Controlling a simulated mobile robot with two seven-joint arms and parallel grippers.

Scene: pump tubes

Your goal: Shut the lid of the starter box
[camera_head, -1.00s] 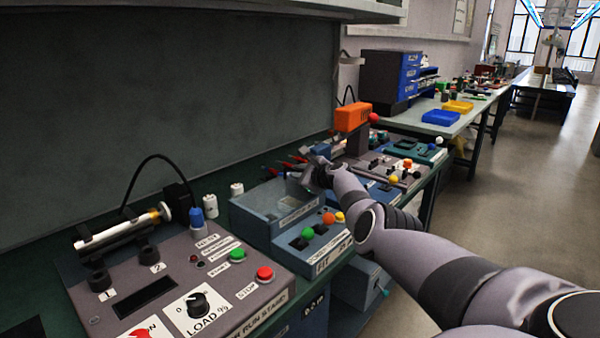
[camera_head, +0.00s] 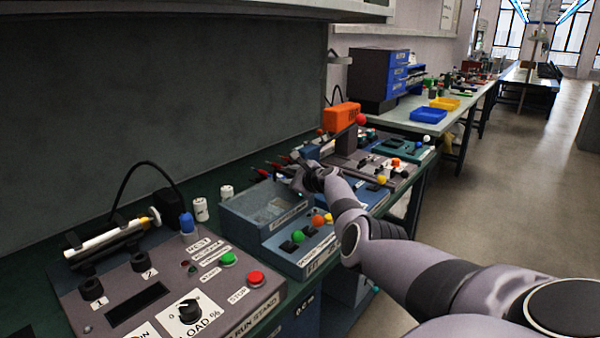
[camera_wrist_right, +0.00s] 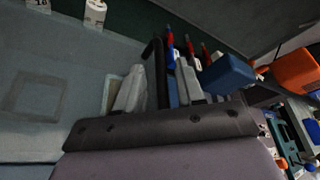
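The starter box, as I take it, is the blue-grey box (camera_head: 243,222) on the bench, with a label along its front and green, orange and yellow buttons before it. A pale, glassy panel shows at its top; I cannot tell how far the lid stands open. My right gripper (camera_head: 298,178) is at the box's far right end. In the right wrist view its two pale fingers (camera_wrist_right: 160,80) stand apart, with a dark bar between them; I cannot tell whether they touch it. A broad blue-grey surface (camera_wrist_right: 45,90) lies left of the fingers. My left gripper is not in view.
A grey run stand (camera_head: 165,290) with a load knob and buttons stands nearer, at the left. Red-tipped probes (camera_head: 262,174) lie behind the box. An orange device (camera_head: 341,117) and other panels stand farther along the bench. The floor at right is clear.

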